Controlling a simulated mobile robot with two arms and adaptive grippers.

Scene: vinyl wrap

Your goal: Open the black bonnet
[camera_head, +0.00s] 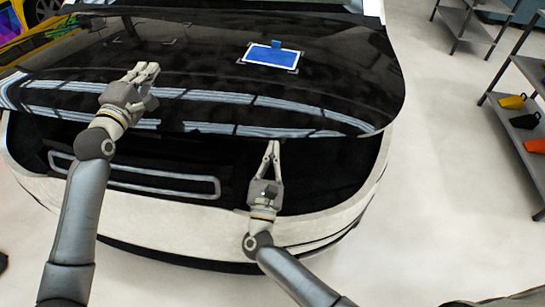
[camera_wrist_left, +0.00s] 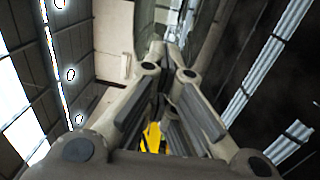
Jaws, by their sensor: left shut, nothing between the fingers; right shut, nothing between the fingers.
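The glossy black bonnet (camera_head: 215,85) spans the front of the white car (camera_head: 190,215). Its front edge stands raised, with a dark gap beneath. My left gripper (camera_head: 148,68) is shut and empty; it appears in front of the bonnet's left part, and I cannot tell whether it touches. My right gripper (camera_head: 273,145) is shut and empty, its tips at the front edge near the middle; contact there is unclear. In the left wrist view the left fingers (camera_wrist_left: 168,50) converge, with the dark reflective bonnet (camera_wrist_left: 265,70) on the right.
A blue card with a white border (camera_head: 271,56) lies on the bonnet. A yellow car (camera_head: 45,40) is at the far left. Shelves (camera_head: 520,115) with yellow and orange items stand on the right. Pale floor is clear between the car and the shelves.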

